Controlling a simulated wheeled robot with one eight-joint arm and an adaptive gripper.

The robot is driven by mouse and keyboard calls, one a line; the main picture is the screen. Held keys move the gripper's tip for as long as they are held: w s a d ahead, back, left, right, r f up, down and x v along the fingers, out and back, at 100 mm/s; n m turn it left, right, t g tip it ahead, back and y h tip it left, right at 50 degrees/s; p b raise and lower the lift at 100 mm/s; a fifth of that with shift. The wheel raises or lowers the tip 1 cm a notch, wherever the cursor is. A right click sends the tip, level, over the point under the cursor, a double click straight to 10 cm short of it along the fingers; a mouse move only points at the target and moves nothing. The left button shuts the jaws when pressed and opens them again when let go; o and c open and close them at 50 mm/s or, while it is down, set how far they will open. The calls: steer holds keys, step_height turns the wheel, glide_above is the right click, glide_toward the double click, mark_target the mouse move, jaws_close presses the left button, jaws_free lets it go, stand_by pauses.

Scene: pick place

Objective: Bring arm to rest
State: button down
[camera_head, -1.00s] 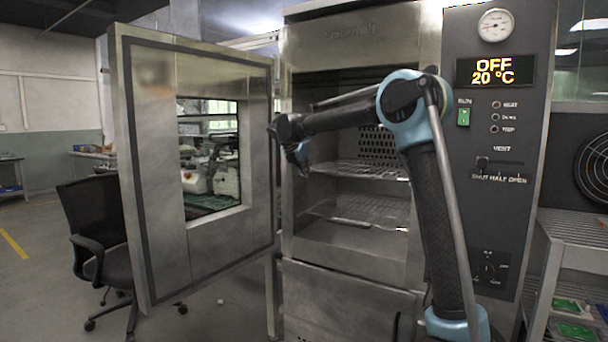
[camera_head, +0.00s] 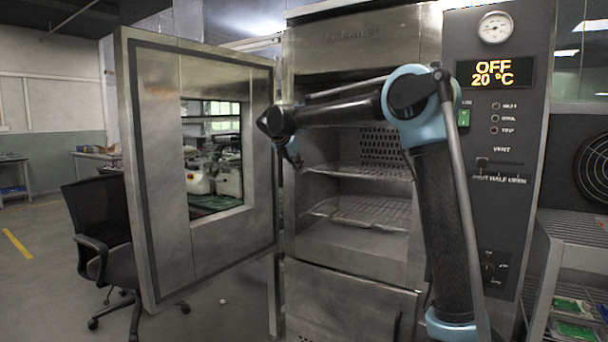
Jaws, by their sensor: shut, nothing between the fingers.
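My arm rises at the right and bends at a blue elbow. Its forearm reaches left across the front of the open oven (camera_head: 340,232). My gripper (camera_head: 295,160) hangs small and dark below the end of the forearm, just right of the open door's edge. It is shut and empty, apart from the shelves, and its fingers are hard to make out at this size.
The oven door (camera_head: 160,200) stands swung open to the left, close to my forearm's end. Wire shelves (camera_head: 365,210) inside look empty. The control panel (camera_head: 495,150) reads OFF, 20 °C. A chair (camera_head: 100,235) stands behind the door; a rack (camera_head: 575,250) is at right.

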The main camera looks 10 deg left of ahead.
steer(key=v, duration=0.5)
steer(key=s+d+f+m+g, duration=0.1)
steer(key=s+d+f+m, duration=0.35)
steer(key=d, duration=0.65)
steer(key=s+d+f+m+g, duration=0.25)
steer(key=s+d+m, duration=0.3)
steer(key=d, duration=0.65)
steer(key=s+d+f+m+g, duration=0.1)
steer(key=s+d+f+m, duration=0.35)
steer(key=d, duration=0.65)
steer(key=s+d+f+m+g+y, duration=0.1)
steer(key=s+d+f+m, duration=0.4)
steer(key=s+f+m, duration=0.3)
steer(key=s+d+f+m+y, duration=0.2)
steer(key=s+d+f+m, duration=0.4)
steer(key=s+f, duration=1)
steer(key=s+m, duration=0.1)
steer(key=m, duration=0.2)
steer(key=shift+s+d+g, duration=0.2)
steer(key=shift+s+g, duration=0.15)
steer(key=shift+d+f, duration=0.1)
steer(key=shift+f, duration=0.05)
